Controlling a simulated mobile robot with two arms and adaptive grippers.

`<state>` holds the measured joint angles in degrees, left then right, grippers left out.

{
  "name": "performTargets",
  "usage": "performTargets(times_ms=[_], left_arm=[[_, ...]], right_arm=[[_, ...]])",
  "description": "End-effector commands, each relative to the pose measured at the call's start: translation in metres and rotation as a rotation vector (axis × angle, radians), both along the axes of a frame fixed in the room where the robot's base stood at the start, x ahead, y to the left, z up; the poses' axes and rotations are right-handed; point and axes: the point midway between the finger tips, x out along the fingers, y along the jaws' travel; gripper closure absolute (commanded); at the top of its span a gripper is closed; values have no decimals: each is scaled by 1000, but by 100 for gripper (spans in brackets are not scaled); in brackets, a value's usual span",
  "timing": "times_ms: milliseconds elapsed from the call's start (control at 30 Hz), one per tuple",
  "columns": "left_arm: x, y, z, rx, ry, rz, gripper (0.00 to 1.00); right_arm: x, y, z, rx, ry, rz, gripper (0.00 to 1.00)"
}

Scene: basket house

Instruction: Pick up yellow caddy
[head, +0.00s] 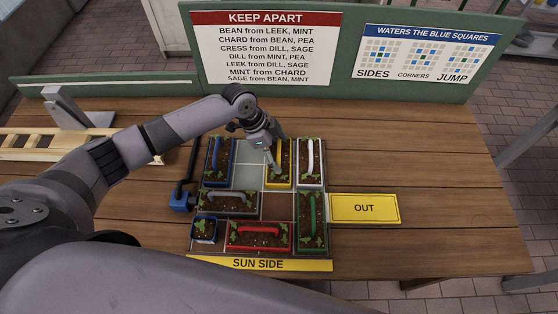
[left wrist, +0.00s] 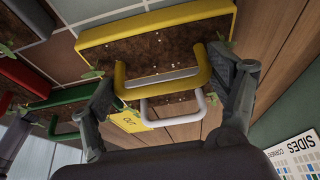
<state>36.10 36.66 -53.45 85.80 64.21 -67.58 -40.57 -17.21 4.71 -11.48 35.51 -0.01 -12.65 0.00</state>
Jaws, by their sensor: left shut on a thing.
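The yellow caddy (head: 286,164) holds dark soil and green sprouts and stands in the upper part of the tray, between a pale empty area and the white caddy (head: 310,160). Its yellow handle shows large in the left wrist view (left wrist: 165,90). My left gripper (head: 274,168) is at the yellow caddy from above, its fingers (left wrist: 170,110) on either side of the handle and shut on it. Part of the caddy is hidden behind the gripper in the head view. My right gripper is not in view.
Blue (head: 218,160), grey (head: 230,203), red (head: 259,236) and green (head: 313,220) caddies fill much of the tray. A small blue pot (head: 204,229) sits at its lower left. A yellow OUT plate (head: 364,208) lies to the right. Sign boards (head: 265,48) stand behind. The table's right side is clear.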

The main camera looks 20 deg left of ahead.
Motion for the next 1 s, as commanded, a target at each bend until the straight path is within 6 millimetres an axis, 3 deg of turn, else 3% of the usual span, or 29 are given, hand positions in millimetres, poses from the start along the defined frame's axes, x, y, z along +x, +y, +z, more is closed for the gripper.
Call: performTargets(times_ms=[533,833,1000], left_arm=[[1,0,1,0,-2,0,74],[1,0,4,-1,-3,0,74],[2,0,18,-2,-5,0,74]], right_arm=[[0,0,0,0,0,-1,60],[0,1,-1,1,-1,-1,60],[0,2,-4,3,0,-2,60]])
